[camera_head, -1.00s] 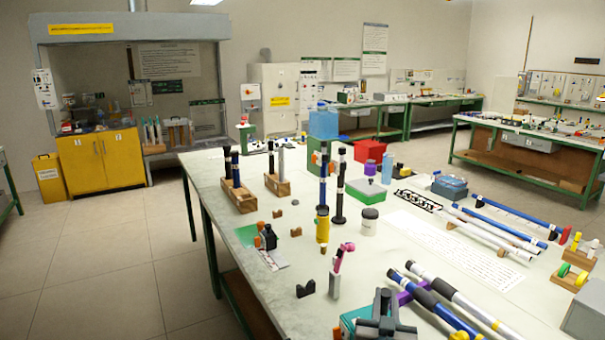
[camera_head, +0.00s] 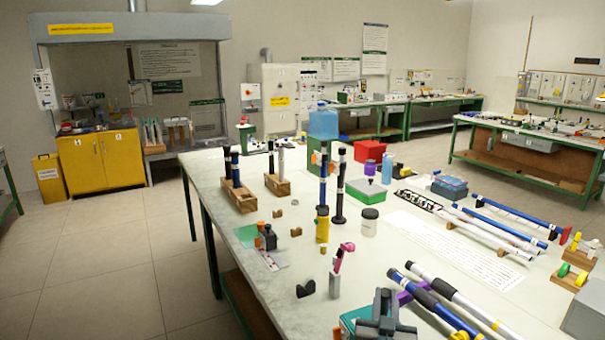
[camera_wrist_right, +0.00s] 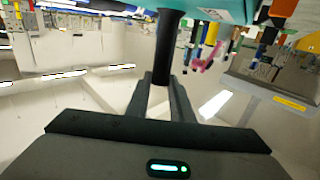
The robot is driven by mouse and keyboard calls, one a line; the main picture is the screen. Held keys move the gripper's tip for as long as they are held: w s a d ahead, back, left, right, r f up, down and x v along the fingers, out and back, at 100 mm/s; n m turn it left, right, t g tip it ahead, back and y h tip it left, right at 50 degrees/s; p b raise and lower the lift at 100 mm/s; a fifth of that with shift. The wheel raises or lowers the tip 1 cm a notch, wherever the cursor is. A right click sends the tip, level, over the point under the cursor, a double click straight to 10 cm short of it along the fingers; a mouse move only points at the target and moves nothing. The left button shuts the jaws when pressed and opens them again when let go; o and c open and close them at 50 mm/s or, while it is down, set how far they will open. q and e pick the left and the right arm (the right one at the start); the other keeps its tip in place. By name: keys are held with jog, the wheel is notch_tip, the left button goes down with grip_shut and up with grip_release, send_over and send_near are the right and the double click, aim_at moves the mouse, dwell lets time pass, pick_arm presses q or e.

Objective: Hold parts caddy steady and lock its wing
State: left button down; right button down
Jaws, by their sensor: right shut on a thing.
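In the head view a teal thing (camera_head: 352,320), possibly part of the parts caddy, is at the table's near edge, mostly cut off or covered. My right gripper (camera_head: 383,308) is beside it, in front of the rods. In the right wrist view the right gripper (camera_wrist_right: 165,85) is shut on a dark upright bar (camera_wrist_right: 166,45). A teal surface (camera_wrist_right: 225,10) with a white label is at the top of that view, close to the bar. Whether the bar belongs to the teal thing I cannot tell. No wing is clearly seen. My left gripper is not in view.
Long rods (camera_head: 465,300) lie just right of my right gripper. A small holder with a pink-topped tool (camera_head: 335,284) and a black clip (camera_head: 305,289) stand to the left. A yellow cup (camera_head: 322,224) and a white jar (camera_head: 369,224) are farther back.

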jog(key=c, duration=1.5)
grip_release()
jog(key=shift+s, duration=0.1)
jog(key=v, duration=1.2)
jog(key=shift+f, duration=0.1)
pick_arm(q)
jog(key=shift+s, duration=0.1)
